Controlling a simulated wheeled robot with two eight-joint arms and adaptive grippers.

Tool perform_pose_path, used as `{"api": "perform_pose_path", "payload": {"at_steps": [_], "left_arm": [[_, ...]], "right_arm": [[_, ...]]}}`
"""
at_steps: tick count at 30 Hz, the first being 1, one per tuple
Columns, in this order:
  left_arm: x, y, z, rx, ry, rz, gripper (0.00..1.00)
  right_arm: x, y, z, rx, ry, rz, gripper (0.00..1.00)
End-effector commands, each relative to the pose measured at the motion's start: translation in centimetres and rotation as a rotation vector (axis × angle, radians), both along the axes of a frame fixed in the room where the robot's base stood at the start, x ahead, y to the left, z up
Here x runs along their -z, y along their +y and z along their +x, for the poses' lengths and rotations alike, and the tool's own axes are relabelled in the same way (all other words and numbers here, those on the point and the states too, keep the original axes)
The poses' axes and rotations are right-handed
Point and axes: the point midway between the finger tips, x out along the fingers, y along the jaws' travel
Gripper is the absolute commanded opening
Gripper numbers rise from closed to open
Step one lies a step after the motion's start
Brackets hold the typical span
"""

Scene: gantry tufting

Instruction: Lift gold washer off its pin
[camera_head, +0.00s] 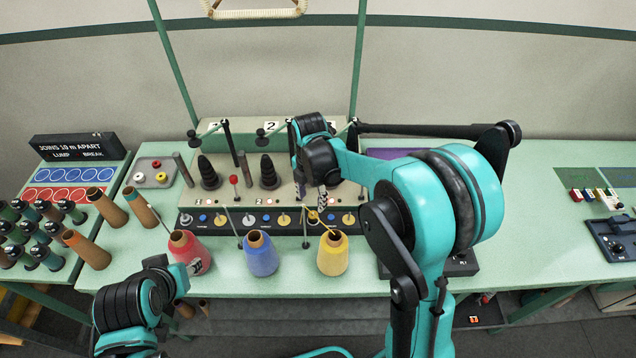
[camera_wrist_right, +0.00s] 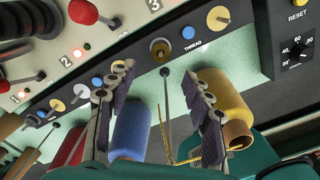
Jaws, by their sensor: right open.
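Several gold washers sit on pins along the black strip at the front of the machine, with blue buttons between them. In the head view a gold washer (camera_head: 283,219) is left of the gripper. My right gripper (camera_head: 311,196) hangs over the strip; in its wrist view the jaws (camera_wrist_right: 160,82) are open and empty.
Red (camera_head: 188,252), blue (camera_head: 261,255) and yellow (camera_head: 333,254) yarn cones stand before the strip. A yellow thread (camera_wrist_right: 168,135) rises near the right jaws.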

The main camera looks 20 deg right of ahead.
Motion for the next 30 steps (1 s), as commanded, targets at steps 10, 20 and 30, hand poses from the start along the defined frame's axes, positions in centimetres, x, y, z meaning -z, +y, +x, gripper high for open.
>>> {"api": "perform_pose_path", "payload": {"at_steps": [10, 20, 30], "left_arm": [[1.1, 0.0, 0.0, 0.000, 0.000, 0.000, 0.40], [1.7, 0.0, 0.0, 0.000, 0.000, 0.000, 0.40], [1.6, 0.0, 0.0, 0.000, 0.000, 0.000, 0.40]], "right_arm": [[4.5, 0.0, 0.0, 0.000, 0.000, 0.000, 0.51], [7.7, 0.0, 0.0, 0.000, 0.000, 0.000, 0.51], [7.7, 0.0, 0.0, 0.000, 0.000, 0.000, 0.35]]}}
